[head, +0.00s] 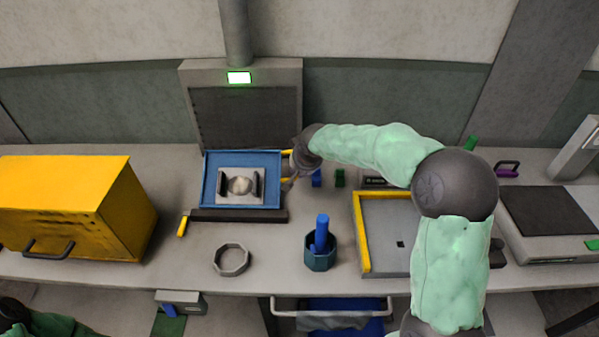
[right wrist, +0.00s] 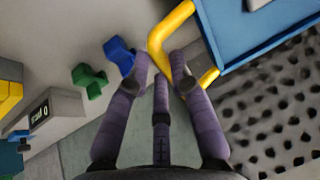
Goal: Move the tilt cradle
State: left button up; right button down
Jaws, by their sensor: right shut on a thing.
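The tilt cradle looks to be the blue tray (head: 207,180) with a raised rim, at the front of the grey press. Its blue side also shows at the top right of the right wrist view (right wrist: 245,28). A grey block with dark side pieces and a pale round centre (head: 240,186) sits in it. A yellow handle (right wrist: 172,25) stands out from its right side. My right gripper (head: 289,181) is at that handle, its fingers (right wrist: 163,66) shut on it. The fingertips are small and partly hidden in the head view. My left gripper is out of view.
A yellow box (head: 65,190) stands left. A grey ring (head: 231,260) and a dark cup with a blue piece (head: 320,258) stand in front. Blue and green pieces (right wrist: 90,80) lie near my right gripper. A yellow-edged tray (head: 362,235) is to the right.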

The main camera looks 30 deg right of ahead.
jog(key=shift+r, duration=0.25)
jog(key=c, duration=1.1)
grip_release()
jog(key=shift+s+f, duration=0.1)
jog(key=v, duration=1.2)
jog(key=shift+a, duration=0.1)
